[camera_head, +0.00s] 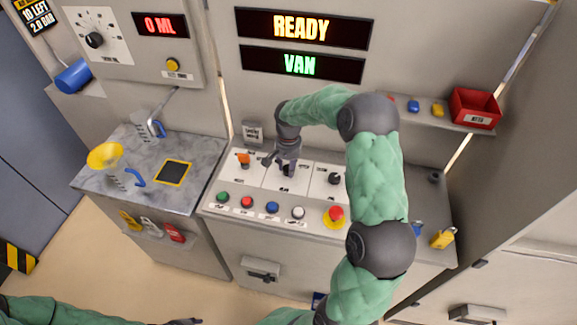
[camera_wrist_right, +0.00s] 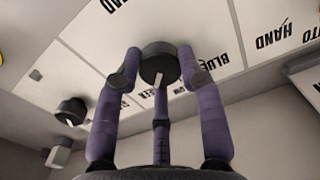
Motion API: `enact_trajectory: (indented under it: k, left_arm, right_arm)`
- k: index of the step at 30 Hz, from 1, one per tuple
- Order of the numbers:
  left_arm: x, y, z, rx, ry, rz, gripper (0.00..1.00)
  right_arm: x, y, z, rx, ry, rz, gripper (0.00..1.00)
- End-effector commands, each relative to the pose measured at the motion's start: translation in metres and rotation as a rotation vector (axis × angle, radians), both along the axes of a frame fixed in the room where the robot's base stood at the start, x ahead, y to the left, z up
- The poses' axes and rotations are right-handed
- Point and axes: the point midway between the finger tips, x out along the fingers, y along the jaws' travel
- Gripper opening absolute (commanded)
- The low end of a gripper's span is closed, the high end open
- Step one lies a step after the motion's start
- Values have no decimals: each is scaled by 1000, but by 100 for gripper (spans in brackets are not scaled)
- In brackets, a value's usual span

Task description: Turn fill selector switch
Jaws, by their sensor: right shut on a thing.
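The sloped control panel (camera_head: 310,179) stands at the middle of the head view. My right gripper (camera_head: 287,168) reaches down to its middle section. In the right wrist view its purple fingers are closed around a round dark knob (camera_wrist_right: 159,62) with a pale pointer mark. Labels on the white plate around it include BLUE and what looks like GREEN. Another dark knob (camera_head: 334,179) is to the right of the gripper. My left gripper (camera_head: 186,322) shows only partly at the bottom edge, so its opening cannot be judged.
Several coloured buttons line the panel front, beside a red emergency button (camera_head: 336,214) on yellow. An orange switch (camera_head: 243,160) is left of the gripper. Displays read READY (camera_head: 302,28) and VAN (camera_head: 302,65).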

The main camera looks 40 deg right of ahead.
Motion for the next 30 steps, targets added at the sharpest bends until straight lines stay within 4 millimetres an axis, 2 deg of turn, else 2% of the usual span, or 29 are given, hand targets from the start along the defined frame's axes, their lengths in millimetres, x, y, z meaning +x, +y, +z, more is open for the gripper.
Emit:
enact_trajectory:
  k: [2, 3, 5, 17, 23, 30]
  left_arm:
    - [0, 0, 0, 0, 0, 0, 40]
    - [0, 0, 0, 0, 0, 0, 40]
    - [0, 0, 0, 0, 0, 0, 40]
    - [0, 0, 0, 0, 0, 0, 40]
    - [0, 0, 0, 0, 0, 0, 40]
    - [0, 0, 0, 0, 0, 0, 40]
  right_arm:
    - [0, 1, -1, 1, 1, -1, 7]
    - [0, 1, -1, 1, 1, -1, 48]
    - [0, 0, -1, 1, 1, -1, 63]
    - [0, 0, 4, 0, -1, 0, 63]
    - [1, -1, 31, -2, -4, -1, 63]
    - [1, 0, 78, 0, -3, 0, 63]
